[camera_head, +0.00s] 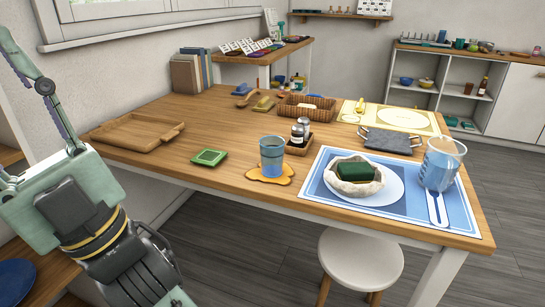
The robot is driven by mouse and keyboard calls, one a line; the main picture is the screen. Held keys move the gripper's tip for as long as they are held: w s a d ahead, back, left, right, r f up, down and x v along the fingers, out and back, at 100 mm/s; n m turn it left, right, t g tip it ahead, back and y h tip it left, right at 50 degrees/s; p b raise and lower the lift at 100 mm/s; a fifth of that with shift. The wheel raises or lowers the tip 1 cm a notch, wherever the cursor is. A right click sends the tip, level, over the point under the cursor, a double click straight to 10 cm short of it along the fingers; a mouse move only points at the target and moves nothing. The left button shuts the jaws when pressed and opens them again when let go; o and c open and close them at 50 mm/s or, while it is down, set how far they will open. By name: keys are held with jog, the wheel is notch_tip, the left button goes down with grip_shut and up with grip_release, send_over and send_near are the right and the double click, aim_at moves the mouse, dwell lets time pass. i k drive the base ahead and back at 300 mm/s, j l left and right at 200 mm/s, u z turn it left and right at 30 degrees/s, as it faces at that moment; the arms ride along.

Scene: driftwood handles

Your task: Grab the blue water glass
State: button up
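The blue water glass (272,157) stands upright on the wooden table, left of the placemat. It is a small tumbler on an orange-yellow, splash-shaped coaster (284,178). My gripper (58,185) is at the left edge of the picture, well left of the glass and apart from it. One finger is spread wide from the palm. The other finger is mostly cut off by the frame edge, and no object shows between them. A taller blue-tinted jug-like vessel (440,165) stands at the right on the placemat.
A salt-and-pepper tray (294,149) stands close behind and right of the glass. The placemat (400,213) holds a plate with a bowl. A white stool (360,258) stands at the table's front.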

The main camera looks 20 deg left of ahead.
aim_at(271, 148)
jog(key=i+l, duration=0.15)
jog(key=l, duration=0.2)
jog(key=i+l, duration=0.15)
jog(key=l, duration=0.2)
jog(key=i+l, duration=0.15)
jog(key=l, duration=0.2)
jog(key=l+u, duration=0.15)
jog(key=u, duration=0.2)
jog(key=i+l+u, duration=0.1)
jog(key=u, duration=0.3)
jog(key=l+u, duration=0.35)
jog(key=i+j+u, duration=0.45)
jog(key=u, duration=0.2)
